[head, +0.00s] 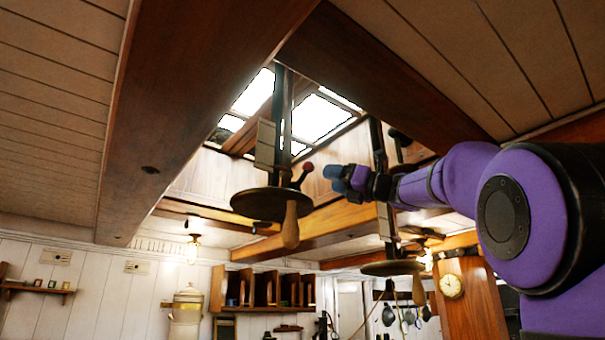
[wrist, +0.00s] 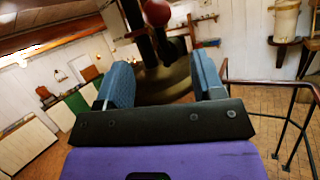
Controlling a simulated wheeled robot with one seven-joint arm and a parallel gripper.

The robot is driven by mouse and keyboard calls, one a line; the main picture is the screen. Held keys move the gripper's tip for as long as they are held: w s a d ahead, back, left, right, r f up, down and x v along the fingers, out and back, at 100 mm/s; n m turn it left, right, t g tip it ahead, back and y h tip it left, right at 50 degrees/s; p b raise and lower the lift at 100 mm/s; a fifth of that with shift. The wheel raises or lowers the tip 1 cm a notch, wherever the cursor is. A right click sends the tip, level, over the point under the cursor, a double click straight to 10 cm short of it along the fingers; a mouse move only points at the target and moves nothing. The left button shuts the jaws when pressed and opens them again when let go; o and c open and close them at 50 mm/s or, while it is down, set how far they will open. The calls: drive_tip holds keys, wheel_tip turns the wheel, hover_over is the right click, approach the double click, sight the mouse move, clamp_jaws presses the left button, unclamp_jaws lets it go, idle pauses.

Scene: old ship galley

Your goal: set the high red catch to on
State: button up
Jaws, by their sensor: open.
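The high red catch (head: 307,168) is a small red ball on a short dark lever, above a dark round disc (head: 255,204) that hangs from the skylight. In the wrist view the red ball (wrist: 157,12) shows at the top edge, beyond the fingertips. My gripper (head: 345,178) is just right of the red ball in the head view, with blue fingers. In the wrist view my gripper (wrist: 163,78) is open with nothing between the fingers; the dark lever and disc lie beyond them. I cannot tell a touch, and no on marking is readable.
A wooden handle (head: 290,226) hangs below the disc. A second hanging disc (head: 385,268) with its own handle (head: 418,289) is lower right. Heavy ceiling beams (head: 205,90) frame the skylight. A dark railing (wrist: 282,88) stands at the right in the wrist view.

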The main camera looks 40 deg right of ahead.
sight(305, 173)
drive_tip(key=x, duration=0.9)
drive_tip(key=shift+w+a, duration=0.1)
drive_tip(key=shift+w, duration=0.05)
